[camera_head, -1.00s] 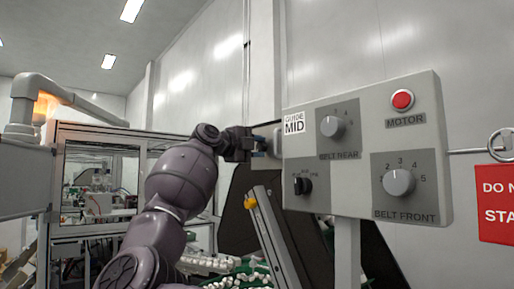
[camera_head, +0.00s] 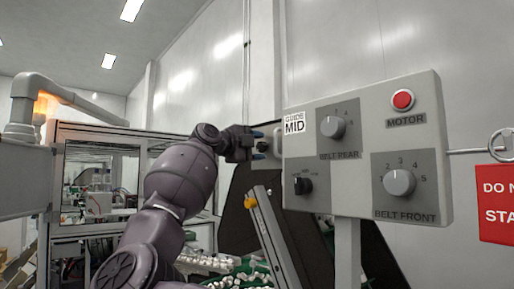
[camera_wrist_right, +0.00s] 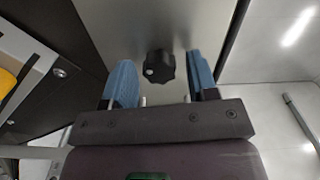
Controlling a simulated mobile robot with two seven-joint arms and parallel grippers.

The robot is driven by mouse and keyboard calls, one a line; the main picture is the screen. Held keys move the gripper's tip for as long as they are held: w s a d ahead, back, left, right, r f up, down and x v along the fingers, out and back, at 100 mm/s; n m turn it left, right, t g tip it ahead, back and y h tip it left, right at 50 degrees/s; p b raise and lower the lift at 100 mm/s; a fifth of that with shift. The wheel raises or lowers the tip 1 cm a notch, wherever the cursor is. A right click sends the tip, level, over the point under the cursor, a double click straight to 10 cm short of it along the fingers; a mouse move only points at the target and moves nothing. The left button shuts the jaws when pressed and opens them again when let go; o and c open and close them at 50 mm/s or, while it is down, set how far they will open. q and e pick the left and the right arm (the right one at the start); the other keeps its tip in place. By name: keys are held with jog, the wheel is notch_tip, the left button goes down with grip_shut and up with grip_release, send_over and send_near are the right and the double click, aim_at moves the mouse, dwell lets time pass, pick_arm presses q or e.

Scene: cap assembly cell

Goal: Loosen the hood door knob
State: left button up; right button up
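The hood door knob (camera_wrist_right: 160,66) is a black lobed knob on a grey metal panel in the right wrist view. My right gripper (camera_wrist_right: 160,74) is open, with one blue finger on each side of the knob and a visible gap to both. In the head view, my right gripper (camera_head: 259,145) is at the left edge of the control panel, its blue fingertips pointing right. A small dark shape between them seems to be the knob. Whether the fingers reach past the knob in depth is hard to tell. My left gripper is not in view.
The control panel (camera_head: 435,150), with dials and a red motor button (camera_head: 402,100), stands just right of my gripper on a grey post (camera_head: 346,255). A red sign (camera_head: 497,203) hangs at the right.

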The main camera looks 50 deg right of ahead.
jog(key=shift+o, duration=0.3)
jog(key=shift+a, duration=0.1)
jog(key=shift+a, duration=0.2)
jog(key=w+a+b, duration=0.1)
jog(key=a+b, duration=0.1)
jog(key=a, duration=0.8)
jog(key=shift+w+a, duration=0.1)
